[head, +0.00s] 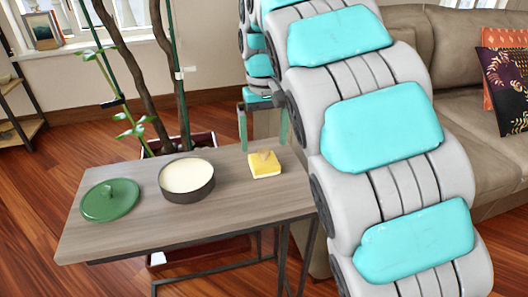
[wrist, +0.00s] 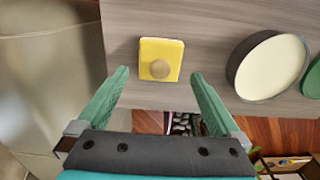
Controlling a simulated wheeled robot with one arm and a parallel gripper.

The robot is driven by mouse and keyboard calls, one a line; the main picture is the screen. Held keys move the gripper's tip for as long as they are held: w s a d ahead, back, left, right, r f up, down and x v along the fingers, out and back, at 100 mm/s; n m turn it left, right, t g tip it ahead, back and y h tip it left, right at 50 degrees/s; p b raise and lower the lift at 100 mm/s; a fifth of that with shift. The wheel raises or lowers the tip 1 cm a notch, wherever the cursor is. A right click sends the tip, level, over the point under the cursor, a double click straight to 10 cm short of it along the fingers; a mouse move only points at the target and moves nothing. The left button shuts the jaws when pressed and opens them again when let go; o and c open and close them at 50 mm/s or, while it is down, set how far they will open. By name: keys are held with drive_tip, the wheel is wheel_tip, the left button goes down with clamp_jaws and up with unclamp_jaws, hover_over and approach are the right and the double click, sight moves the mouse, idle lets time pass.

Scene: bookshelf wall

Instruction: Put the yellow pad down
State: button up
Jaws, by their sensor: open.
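The yellow pad (head: 264,171) is a small square block with a round wooden knob on top. It rests on the grey wooden table (head: 235,205), near its right end. In the wrist view, the yellow pad (wrist: 152,48) lies on the tabletop just beyond the fingertips, with its knob facing the camera. My gripper (head: 264,146) has two green fingers and hangs above and behind the pad in the head view. In the wrist view, my gripper (wrist: 160,73) is open, its fingers wide apart and nothing held between them.
A dark round tin with cream contents (head: 187,181) stands left of the pad, and a green lid (head: 110,200) lies farther left. The table's front right is bare. A potted plant (head: 180,80) stands behind the table, and a brown sofa (head: 462,110) is to the right.

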sight(264, 150)
drive_tip(key=shift+r, duration=3.15)
drive_tip(key=shift+s, duration=0.1)
drive_tip(key=s+d+f+m, duration=0.1)
drive_tip(key=s+d+f, duration=0.3)
drive_tip(key=s+d, duration=0.25)
drive_tip(key=s+d+f+m, duration=0.2)
drive_tip(key=s+d+f, duration=0.25)
drive_tip(key=s, duration=0.35)
drive_tip(key=s+d+f+g, duration=0.1)
drive_tip(key=s+d+f, duration=0.1)
drive_tip(key=s+f, duration=0.3)
drive_tip(key=s+d+f, duration=0.2)
drive_tip(key=s+f, duration=0.4)
drive_tip(key=s, duration=0.7)
drive_tip(key=shift+s+g, duration=0.2)
drive_tip(key=shift+g, duration=0.2)
drive_tip(key=shift+f, duration=0.1)
